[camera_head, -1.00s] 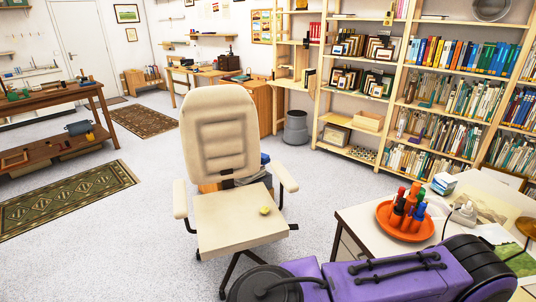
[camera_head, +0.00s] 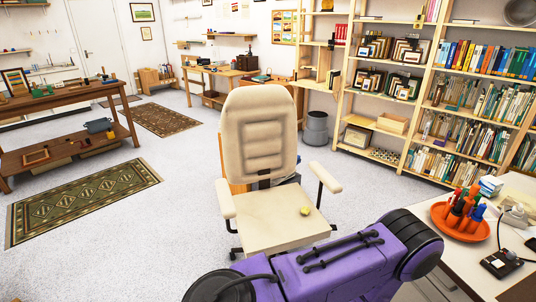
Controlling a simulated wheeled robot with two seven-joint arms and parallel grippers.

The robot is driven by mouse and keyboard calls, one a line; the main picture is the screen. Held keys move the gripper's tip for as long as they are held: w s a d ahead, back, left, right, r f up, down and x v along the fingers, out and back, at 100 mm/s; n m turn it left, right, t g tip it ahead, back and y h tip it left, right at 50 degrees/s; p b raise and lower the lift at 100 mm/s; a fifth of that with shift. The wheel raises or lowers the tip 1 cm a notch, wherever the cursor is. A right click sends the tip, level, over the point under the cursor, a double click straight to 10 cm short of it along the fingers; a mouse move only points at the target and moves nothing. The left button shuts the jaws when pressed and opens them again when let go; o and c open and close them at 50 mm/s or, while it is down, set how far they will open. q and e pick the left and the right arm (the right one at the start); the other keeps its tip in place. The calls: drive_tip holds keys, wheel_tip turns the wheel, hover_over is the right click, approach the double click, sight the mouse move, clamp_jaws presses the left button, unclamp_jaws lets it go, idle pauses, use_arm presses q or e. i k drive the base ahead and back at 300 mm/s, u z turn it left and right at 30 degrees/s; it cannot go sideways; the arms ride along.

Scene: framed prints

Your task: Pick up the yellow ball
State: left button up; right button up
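The yellow ball (camera_head: 305,211) is small and rests on the seat of the cream office chair (camera_head: 262,222), towards the seat's right side. The chair stands upright with its backrest (camera_head: 258,130) behind the seat and an armrest on each side. A purple arm link of mine with black cables crosses the bottom of the view, in front of the chair. Neither of my grippers shows in the view.
A white desk (camera_head: 470,255) with an orange tray (camera_head: 437,212) of markers stands at the right. Tall bookshelves (camera_head: 440,105) line the back right. A grey bin (camera_head: 316,128) stands behind the chair. Open floor with a green rug (camera_head: 85,198) lies to the left.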

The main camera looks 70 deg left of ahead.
sight(305, 210)
drive_tip(key=u, duration=2)
drive_tip(key=i, duration=0.5)
drive_tip(key=k, duration=0.5)
drive_tip(key=u, duration=1.7)
drive_tip(key=i, duration=1.75)
drive_tip(key=z, duration=3.1)
drive_tip(key=i, duration=0.35)
drive_tip(key=z, duration=0.1)
